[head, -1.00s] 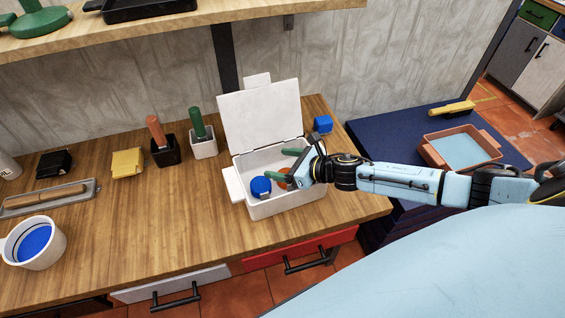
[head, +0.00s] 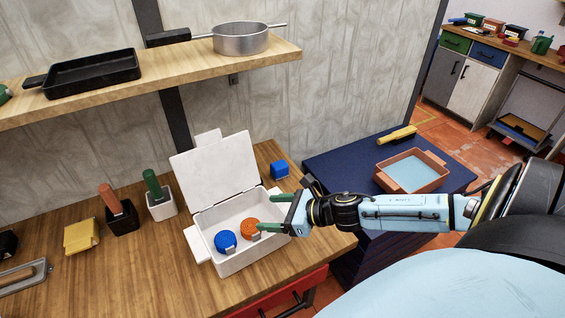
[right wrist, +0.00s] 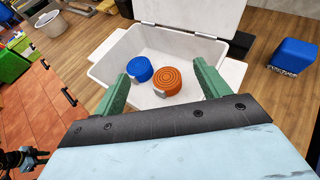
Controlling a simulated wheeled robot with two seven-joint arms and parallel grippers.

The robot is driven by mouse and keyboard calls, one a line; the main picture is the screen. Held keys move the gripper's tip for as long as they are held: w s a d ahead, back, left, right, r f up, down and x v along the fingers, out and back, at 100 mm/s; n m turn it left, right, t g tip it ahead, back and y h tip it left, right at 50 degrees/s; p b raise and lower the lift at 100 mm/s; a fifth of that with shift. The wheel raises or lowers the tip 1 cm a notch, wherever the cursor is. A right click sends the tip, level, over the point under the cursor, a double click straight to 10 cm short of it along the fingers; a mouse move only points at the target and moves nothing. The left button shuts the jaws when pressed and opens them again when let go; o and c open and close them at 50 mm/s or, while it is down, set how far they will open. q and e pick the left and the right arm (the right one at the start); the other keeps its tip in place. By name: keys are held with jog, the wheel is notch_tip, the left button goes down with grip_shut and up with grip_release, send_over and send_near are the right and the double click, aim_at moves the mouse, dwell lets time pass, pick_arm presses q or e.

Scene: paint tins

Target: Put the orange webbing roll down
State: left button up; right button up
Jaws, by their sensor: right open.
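The orange webbing roll (head: 250,229) lies inside the open white box, beside a blue roll (head: 225,241). In the right wrist view the orange roll (right wrist: 167,81) rests on the box floor, close to the blue roll (right wrist: 139,69). The white box (head: 228,266) stands on the wooden bench with its lid (head: 214,170) raised at the back. My right gripper (head: 268,212) is open and empty at the box's right side. Its green fingers (right wrist: 160,85) are spread wide, with the orange roll beyond and between them. My left gripper is not in view.
A blue block (head: 280,170) stands on the bench behind the box's right side. Green-handled (head: 161,201) and orange-handled (head: 120,215) tools stand in holders to the left. A shelf (head: 220,62) with pans hangs above. A navy cabinet (head: 340,152) carries a pink tray (head: 412,185).

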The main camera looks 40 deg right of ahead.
jog(key=shift+v, duration=1.3)
dwell(0.5)
